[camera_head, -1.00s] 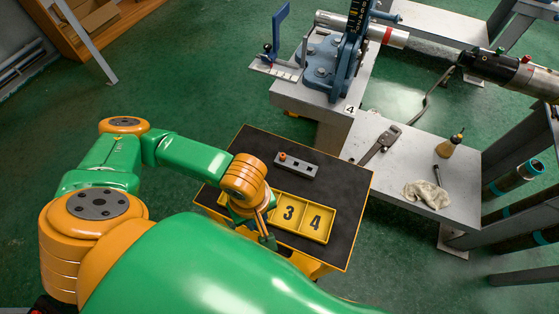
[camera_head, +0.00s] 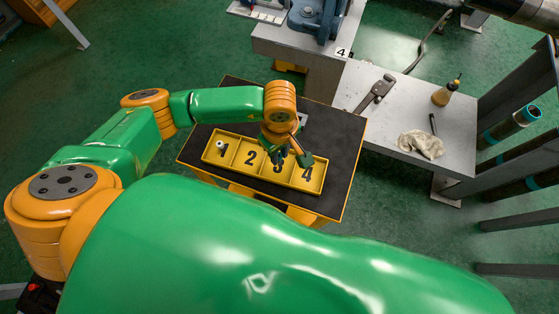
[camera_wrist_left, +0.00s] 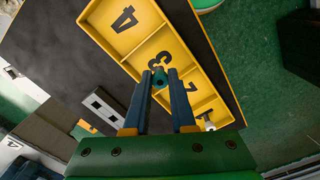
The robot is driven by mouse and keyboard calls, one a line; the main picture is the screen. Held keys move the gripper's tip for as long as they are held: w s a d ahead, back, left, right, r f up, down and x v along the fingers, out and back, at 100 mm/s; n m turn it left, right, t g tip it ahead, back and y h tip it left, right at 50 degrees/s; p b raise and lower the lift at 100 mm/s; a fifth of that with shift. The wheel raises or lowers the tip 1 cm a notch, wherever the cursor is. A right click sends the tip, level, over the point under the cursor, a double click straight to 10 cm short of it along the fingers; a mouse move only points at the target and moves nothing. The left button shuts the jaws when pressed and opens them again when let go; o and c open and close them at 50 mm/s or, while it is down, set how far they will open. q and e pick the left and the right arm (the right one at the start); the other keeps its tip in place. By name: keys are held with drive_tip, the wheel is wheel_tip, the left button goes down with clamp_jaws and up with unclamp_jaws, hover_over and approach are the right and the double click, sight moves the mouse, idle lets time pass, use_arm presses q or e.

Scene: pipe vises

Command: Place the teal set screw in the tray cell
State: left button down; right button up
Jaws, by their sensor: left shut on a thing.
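The teal set screw (camera_wrist_left: 160,77) is held between the fingertips of my left gripper (camera_wrist_left: 160,84) in the left wrist view. In the head view my left gripper (camera_head: 288,158) is over the yellow tray (camera_head: 212,160), around cells 3 and 4. The tray has numbered cells 1 to 4; its wall also shows in the left wrist view (camera_wrist_left: 110,48). In the wrist view the screw appears in front of the number 3; its height above the cell floor is hard to tell. A small white part (camera_head: 220,144) stands in cell 1. My right gripper is not in view.
The tray sits on a dark-topped cart (camera_head: 340,150). A grey block with square holes (camera_wrist_left: 103,106) is beside the tray, mostly behind my arm in the head view. A grey bench (camera_head: 450,155) with a wrench (camera_head: 376,92), bottle (camera_head: 445,95) and rag (camera_head: 420,144) stands to the right.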

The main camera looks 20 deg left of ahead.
sight(280, 155)
use_arm(q)
wheel_tip(280, 155, down, 4)
drive_tip(key=shift+w+r+b, duration=0.1)
drive_tip(key=shift+r+b, duration=0.1)
drive_tip(key=shift+b, duration=0.65)
drive_tip(key=shift+r, duration=0.2)
drive_tip(key=shift+f, duration=0.2)
drive_tip(key=c, duration=0.8)
unclamp_jaws()
drive_tip(key=shift+r, duration=0.1)
drive_tip(key=shift+o, duration=0.2)
drive_tip(key=shift+r, duration=0.4)
wheel_tip(280, 155, up, 12)
drive_tip(key=shift+f+b, duration=0.25)
drive_tip(key=shift+b, duration=0.05)
